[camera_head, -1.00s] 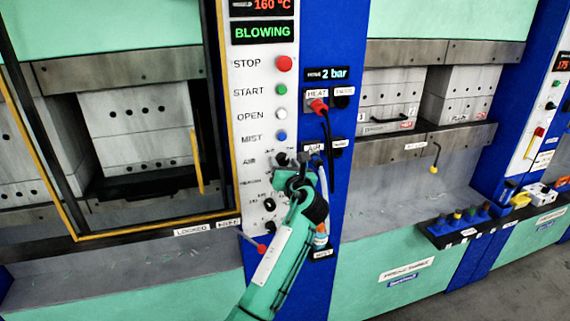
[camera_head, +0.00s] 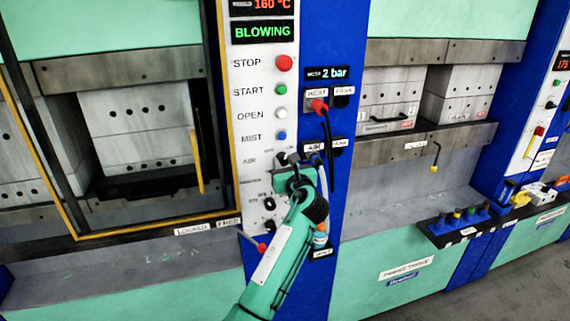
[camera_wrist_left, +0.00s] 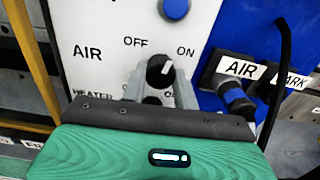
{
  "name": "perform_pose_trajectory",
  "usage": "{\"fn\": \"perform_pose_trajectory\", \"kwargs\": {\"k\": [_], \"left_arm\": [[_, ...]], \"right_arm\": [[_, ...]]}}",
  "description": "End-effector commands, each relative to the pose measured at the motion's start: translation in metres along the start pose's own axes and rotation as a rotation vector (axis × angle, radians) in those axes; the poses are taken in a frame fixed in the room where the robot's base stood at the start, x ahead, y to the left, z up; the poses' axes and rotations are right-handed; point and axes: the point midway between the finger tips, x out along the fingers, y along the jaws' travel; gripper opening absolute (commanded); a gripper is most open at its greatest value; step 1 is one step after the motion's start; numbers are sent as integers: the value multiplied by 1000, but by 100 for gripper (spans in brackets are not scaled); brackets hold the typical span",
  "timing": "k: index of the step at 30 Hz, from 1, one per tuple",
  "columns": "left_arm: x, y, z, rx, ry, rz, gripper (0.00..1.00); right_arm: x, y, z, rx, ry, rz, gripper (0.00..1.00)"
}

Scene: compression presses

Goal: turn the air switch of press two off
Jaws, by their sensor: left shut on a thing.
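The air switch (camera_wrist_left: 160,70) is a round black knob with a white mark on the white panel, labelled AIR, with OFF to its upper left and ON to its upper right. Its mark points up and to the right, toward ON. My left gripper (camera_wrist_left: 160,84) is shut on this knob, one grey finger on each side. In the head view, my left gripper (camera_head: 292,161) is at the panel and largely covers the switch. A heater knob below is mostly hidden behind the gripper in the wrist view. My right gripper is not in view.
Stop (camera_head: 284,63), start (camera_head: 281,89), open and mist (camera_head: 281,135) buttons sit above the switch. A blue column (camera_head: 345,200) with hose plugs and a hanging black cable stands close on the right. A red-tipped lever (camera_head: 261,247) sticks out below.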

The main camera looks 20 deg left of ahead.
Motion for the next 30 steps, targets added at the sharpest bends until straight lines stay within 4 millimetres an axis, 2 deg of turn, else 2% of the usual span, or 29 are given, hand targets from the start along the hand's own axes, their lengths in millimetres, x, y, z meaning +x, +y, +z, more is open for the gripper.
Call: {"fn": "perform_pose_trajectory", "kwargs": {"k": [18,30], "left_arm": [[0,-1,0,-557,-1,0,7],[0,-1,0,-749,-1,0,7]], "right_arm": [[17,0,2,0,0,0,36],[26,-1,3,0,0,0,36]]}}
